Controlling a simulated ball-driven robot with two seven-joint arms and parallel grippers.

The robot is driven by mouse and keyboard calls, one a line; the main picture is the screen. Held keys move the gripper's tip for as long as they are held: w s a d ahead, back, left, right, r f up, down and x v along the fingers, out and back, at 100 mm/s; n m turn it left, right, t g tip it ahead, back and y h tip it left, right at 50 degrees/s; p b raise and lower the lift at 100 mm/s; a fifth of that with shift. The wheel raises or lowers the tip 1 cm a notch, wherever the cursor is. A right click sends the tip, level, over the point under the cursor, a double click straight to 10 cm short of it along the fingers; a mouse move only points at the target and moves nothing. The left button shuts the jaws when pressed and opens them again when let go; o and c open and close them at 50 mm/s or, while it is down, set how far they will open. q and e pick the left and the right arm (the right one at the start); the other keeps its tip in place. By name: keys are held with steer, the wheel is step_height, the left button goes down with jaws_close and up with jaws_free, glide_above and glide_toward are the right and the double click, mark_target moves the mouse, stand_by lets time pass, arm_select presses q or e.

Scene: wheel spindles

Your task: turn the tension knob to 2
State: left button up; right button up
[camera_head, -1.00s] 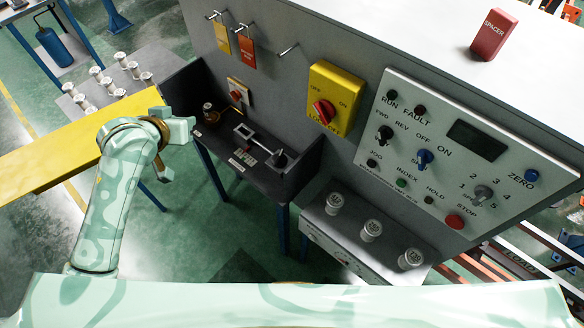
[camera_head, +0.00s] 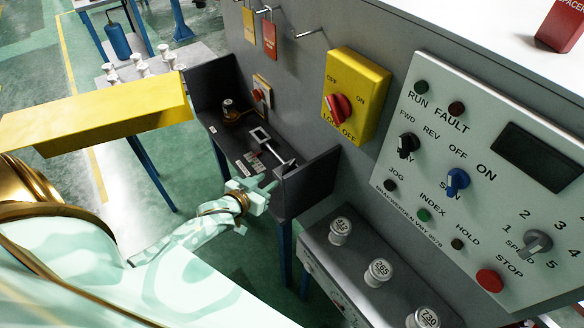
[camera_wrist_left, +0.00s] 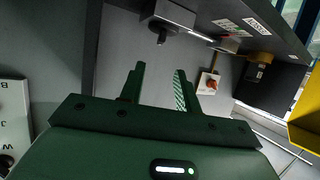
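No label reading "tension" is legible. The control panel (camera_head: 440,150) has a grey knob (camera_head: 537,243) with a scale of 1 to 5 around it; its label looks like "SPEED". In the dark open bay (camera_head: 205,90) a bracket with a small dark knob (camera_head: 284,167) stands near the right wall. A dark knob on a block (camera_wrist_left: 160,37) also shows ahead in the left wrist view. My left gripper (camera_head: 264,190) is at the bay's front edge, close to that bracket. Its fingers are apart with nothing between them in the left wrist view (camera_wrist_left: 158,88). My right gripper is not in view.
A yellow beam (camera_head: 100,115) lies left of the bay. A yellow switch box (camera_head: 357,95) with a red knob is mounted on the wall. White numbered weights (camera_head: 378,271) stand on a grey ledge below the panel. The bay's right wall (camera_head: 310,185) is beside my gripper.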

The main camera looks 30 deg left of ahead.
mark_target(289, 165)
arm_select(q)
steer(key=b+x, duration=0.4)
steer(key=x, duration=0.9)
steer(key=shift+s+f, duration=0.1)
jaws_close()
